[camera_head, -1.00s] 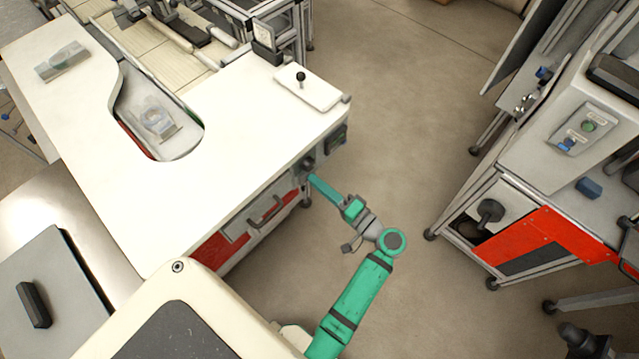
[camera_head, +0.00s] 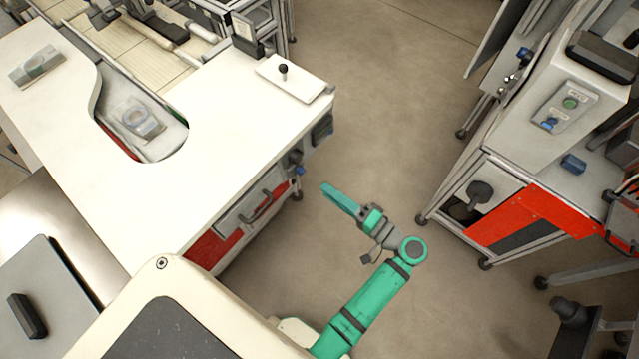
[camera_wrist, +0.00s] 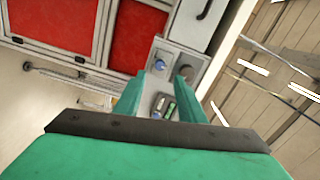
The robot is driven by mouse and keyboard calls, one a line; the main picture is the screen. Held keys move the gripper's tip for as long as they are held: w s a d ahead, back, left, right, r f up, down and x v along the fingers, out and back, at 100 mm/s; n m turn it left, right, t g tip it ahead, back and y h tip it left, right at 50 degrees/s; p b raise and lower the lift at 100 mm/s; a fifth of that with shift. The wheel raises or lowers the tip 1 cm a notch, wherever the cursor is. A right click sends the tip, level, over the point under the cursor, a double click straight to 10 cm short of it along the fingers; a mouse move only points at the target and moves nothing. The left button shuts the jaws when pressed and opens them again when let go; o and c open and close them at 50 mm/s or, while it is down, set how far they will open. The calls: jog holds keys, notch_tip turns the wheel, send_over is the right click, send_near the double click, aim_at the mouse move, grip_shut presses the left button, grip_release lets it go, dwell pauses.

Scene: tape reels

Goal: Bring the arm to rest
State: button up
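My green arm extends from the bottom of the head view over the open floor between two workstations. My gripper (camera_head: 326,187) points toward the corner of the white-topped workstation (camera_head: 215,120), with floor visible between its tip and the cabinet. In the wrist view the two green fingers of my gripper (camera_wrist: 161,78) stand apart with nothing held between them. Beyond them is a grey control panel (camera_wrist: 172,90) with a blue knob and several small buttons.
Brown floor (camera_head: 400,120) lies free between the workstations. On the right stands a machine with a red panel (camera_head: 515,215) and a button box (camera_head: 563,110). A drawer with a dark handle (camera_head: 262,206) is in the left workstation's front. Two tape reels appear at upper left.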

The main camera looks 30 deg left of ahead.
jog(key=shift+d, duration=1.1)
jog(key=shift+s+a, duration=0.2)
